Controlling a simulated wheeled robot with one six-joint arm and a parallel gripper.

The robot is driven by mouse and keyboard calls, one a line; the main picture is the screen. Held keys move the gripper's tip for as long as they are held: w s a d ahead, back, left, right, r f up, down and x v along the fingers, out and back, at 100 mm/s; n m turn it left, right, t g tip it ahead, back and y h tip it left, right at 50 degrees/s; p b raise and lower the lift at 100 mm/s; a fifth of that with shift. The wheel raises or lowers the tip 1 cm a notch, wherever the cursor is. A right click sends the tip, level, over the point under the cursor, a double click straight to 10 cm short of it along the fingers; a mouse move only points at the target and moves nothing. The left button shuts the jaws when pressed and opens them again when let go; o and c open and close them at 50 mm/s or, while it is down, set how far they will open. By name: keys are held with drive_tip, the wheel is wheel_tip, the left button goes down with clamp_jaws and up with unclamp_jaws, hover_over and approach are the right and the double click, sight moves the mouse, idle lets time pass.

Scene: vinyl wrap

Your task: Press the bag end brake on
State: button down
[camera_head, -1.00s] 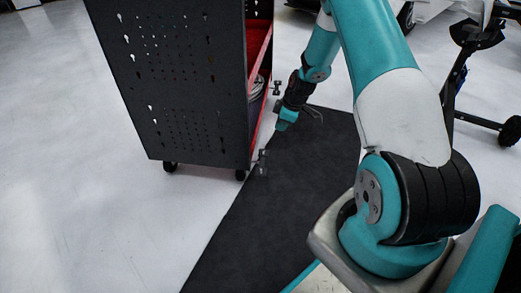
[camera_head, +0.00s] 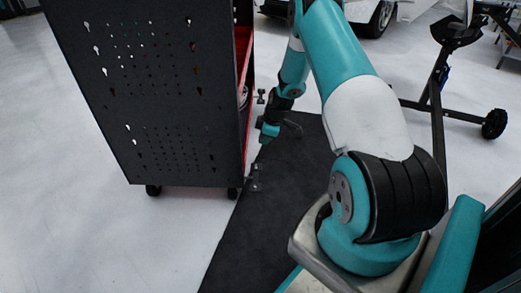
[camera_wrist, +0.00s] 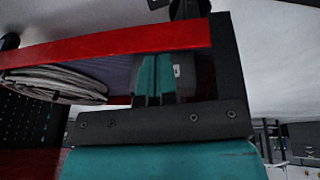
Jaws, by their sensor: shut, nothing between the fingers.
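The dark tool cart (camera_head: 140,90) stands left of my arm in the head view, with black casters (camera_head: 233,193) under it. I cannot tell whether either is the brake. My gripper (camera_head: 268,133) is between their heights, just right of the cart's red edge. In the wrist view my gripper's teal fingers (camera_wrist: 154,78) are shut and empty, close to a red shelf edge (camera_wrist: 100,44). Contact cannot be told.
A grey folded or coiled bundle (camera_wrist: 55,85) lies on the cart's shelf. A black mat (camera_head: 270,215) covers the floor right of the cart. A wheeled black stand (camera_head: 435,90) is at the right, and a vehicle is behind. The pale floor at left is clear.

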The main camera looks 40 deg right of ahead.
drive_tip(key=b, duration=0.8)
approach(256, 165)
drive_tip(key=x, duration=0.5)
drive_tip(key=shift+w+a, duration=0.1)
drive_tip(key=shift+a, duration=0.25)
drive_tip(key=shift+w+d+f, duration=0.15)
drive_tip(key=shift+w+f, duration=0.05)
drive_tip(key=shift+f, duration=0.45)
drive_tip(key=shift+d+r, duration=0.1)
drive_tip(key=shift+d, duration=0.05)
